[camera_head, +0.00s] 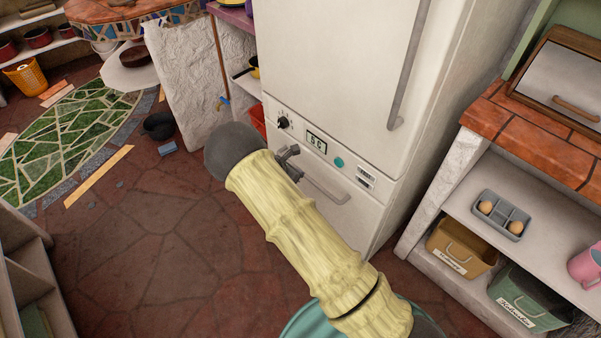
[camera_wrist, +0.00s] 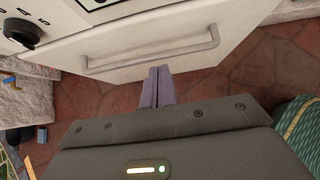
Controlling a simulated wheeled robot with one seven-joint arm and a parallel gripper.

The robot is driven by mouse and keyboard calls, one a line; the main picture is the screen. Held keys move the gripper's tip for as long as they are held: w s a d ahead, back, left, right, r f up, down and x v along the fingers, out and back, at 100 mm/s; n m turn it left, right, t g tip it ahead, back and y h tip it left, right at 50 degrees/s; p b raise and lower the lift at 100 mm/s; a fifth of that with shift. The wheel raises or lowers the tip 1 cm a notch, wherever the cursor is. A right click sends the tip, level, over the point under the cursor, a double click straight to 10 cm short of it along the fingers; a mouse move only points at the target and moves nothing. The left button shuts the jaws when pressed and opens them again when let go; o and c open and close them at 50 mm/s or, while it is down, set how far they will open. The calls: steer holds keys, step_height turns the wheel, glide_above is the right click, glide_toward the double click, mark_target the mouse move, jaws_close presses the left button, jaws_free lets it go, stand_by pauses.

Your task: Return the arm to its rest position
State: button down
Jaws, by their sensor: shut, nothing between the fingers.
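My arm, with pale bamboo-like links, reaches from the bottom right of the head view toward the front of a white fridge (camera_head: 335,60). My gripper (camera_head: 287,155) shows only in part there, beside the fridge's control panel. In the wrist view my gripper (camera_wrist: 158,72) has its two grey-purple fingers side by side, shut and empty. The fingertips appear just below the bar handle (camera_wrist: 150,45) of the lower drawer. I cannot tell how far apart they are in depth.
A counter (camera_head: 540,135) with a shelf stands at right, holding a grey egg tray (camera_head: 502,215), a tan bin (camera_head: 460,248) and a green bin (camera_head: 522,298). A wooden shelf unit (camera_head: 28,270) stands at lower left. The stone floor (camera_head: 150,255) between is clear. A black pot (camera_head: 158,126) sits farther back.

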steer(key=shift+w, duration=0.1)
steer(key=s+d+r+m+g+y, duration=0.2)
steer(key=s+d+r+m+g, duration=0.2)
steer(key=s+d+r+m, duration=0.6)
steer(key=s+d+r+m+y, duration=0.2)
steer(key=s+r+m, duration=0.4)
steer(key=s+m, duration=0.25)
steer(key=s+d+r+m+y, duration=0.3)
steer(key=s+r+m, duration=0.3)
steer(key=s+m, duration=0.25)
step_height(320, 180, up, 20)
steer(key=p, duration=1.9)
steer(key=shift+s+a+n+t, duration=0.2)
steer(key=shift+n+t, duration=0.1)
steer(key=shift+f, duration=0.1)
